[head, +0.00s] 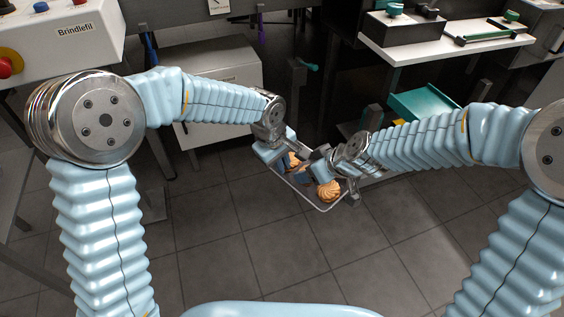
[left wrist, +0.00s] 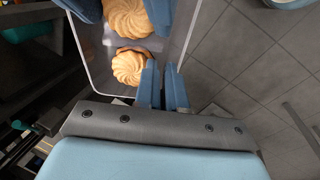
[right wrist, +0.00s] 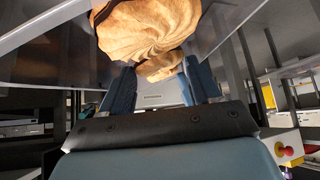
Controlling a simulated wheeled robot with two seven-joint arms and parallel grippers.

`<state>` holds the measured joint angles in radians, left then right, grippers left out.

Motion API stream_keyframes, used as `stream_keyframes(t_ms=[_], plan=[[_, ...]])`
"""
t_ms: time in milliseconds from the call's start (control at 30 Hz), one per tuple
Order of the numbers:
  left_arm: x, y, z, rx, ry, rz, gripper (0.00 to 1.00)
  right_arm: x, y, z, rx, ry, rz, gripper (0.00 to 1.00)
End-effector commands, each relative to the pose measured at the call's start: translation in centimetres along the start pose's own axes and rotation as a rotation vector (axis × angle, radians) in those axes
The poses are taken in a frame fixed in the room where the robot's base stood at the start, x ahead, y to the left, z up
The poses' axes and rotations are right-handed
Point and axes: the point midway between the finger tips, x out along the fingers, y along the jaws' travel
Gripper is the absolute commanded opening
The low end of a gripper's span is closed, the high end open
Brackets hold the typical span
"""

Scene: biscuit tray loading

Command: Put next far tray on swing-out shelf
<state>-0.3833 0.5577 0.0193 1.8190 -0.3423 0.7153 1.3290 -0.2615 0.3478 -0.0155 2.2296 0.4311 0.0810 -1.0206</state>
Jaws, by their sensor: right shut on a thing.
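A shallow grey tray (head: 321,209) with golden swirled biscuits hangs in mid-air between my two arms. My left gripper (head: 279,154) is at the tray's left side. In the left wrist view its fingers (left wrist: 164,84) are nearly together at the tray's edge (left wrist: 189,45). My right gripper (head: 328,168) is over the tray with its fingers well apart around a biscuit. In the right wrist view a large biscuit (right wrist: 150,35) fills the space above its fingers, with another biscuit partly hidden behind it. The biscuit contact itself is partly hidden.
A white shelf (head: 440,52) with dark boxes is at the upper right. A teal bin (head: 422,103) lies below it, behind my right arm. A grey-white cabinet (head: 215,70) stands behind my left arm. The tiled floor (head: 235,240) in front is clear.

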Motion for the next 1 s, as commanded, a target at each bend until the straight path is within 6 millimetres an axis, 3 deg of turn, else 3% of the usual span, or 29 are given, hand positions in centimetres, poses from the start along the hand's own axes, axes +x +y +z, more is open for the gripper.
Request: stream_keyframes(t_ms=[167,500,700,1000], plan=[[-1.2,0.1,0.0,0.0,0.001,0.001,0.09,0.0,0.0,0.0,0.001,0.0,0.001,0.3],[-7.9,0.1,-0.1,0.0,0.002,0.004,0.09,0.0,0.1,0.0,0.001,0.0,0.001,0.3],[-10.8,0.1,-0.1,0.0,0.001,0.002,0.09,0.0,0.1,0.0,0.001,0.0,0.001,0.3],[-12.0,0.0,0.0,0.0,0.0,-0.001,0.09,1.1,0.2,0.0,-0.039,-0.004,-0.032,0.3]])
